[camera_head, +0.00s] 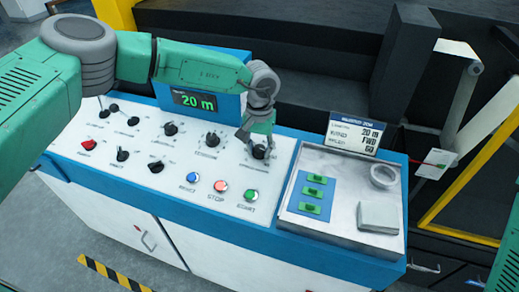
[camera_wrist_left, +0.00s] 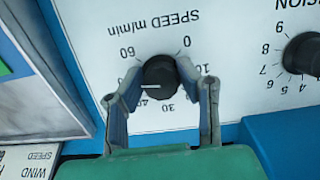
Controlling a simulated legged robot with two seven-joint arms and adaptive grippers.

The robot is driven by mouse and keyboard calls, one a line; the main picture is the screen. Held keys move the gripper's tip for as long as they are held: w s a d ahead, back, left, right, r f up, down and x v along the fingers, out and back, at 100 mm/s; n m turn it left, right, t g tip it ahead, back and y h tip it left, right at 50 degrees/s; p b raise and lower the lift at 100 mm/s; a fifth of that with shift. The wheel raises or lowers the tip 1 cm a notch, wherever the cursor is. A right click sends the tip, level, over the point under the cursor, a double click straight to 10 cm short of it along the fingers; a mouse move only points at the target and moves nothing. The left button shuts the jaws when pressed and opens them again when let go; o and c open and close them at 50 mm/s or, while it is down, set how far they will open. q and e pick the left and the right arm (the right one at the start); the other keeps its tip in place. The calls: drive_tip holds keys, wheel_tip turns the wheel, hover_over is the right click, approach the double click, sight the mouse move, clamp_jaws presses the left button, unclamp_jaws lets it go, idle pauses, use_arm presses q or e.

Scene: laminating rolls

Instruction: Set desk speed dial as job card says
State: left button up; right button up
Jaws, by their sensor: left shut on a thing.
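The speed dial (camera_wrist_left: 160,76) is a black round knob on the white desk panel, marked SPEED m/min, upside down in the left wrist view. Its white mark points left, on the side between 40 and 60; the exact value is hard to read. My left gripper (camera_head: 260,150) is shut on the dial, with its two fingers on either side of the knob, also in the left wrist view (camera_wrist_left: 160,95). The job card (camera_head: 353,134) stands behind the tray and shows 20 m, FWD and 60; its small labels are blurred. My right gripper is not in view.
A display (camera_head: 195,103) reads 20 m. Other knobs, including the tension knob (camera_wrist_left: 302,54), and the blue, red STOP (camera_head: 220,186) and green buttons sit close by. A metal tray (camera_head: 335,222) to the right holds green pieces, a ring and a pale block.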

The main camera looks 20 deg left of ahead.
use_arm(q)
drive_tip(key=m+y, duration=0.1)
drive_tip(key=m, duration=0.3)
drive_tip(key=shift+w+f+m+t+y+p, duration=0.1)
drive_tip(key=shift+m+t+y+p, duration=0.15)
drive_tip(key=shift+m, duration=0.95)
drive_tip(key=shift+m+t+y+p, duration=0.15)
drive_tip(key=shift+m+p, duration=0.2)
drive_tip(key=shift+m, duration=0.85)
drive_tip(key=o, duration=1.1)
drive_tip(key=shift+f, duration=0.1)
drive_tip(key=shift+o, duration=0.2)
drive_tip(key=shift+w, duration=0.15)
wheel_tip(320, 180, up, 12)
drive_tip(key=d, duration=0.1)
drive_tip(key=shift+d+f, duration=0.15)
drive_tip(key=shift+d, duration=0.25)
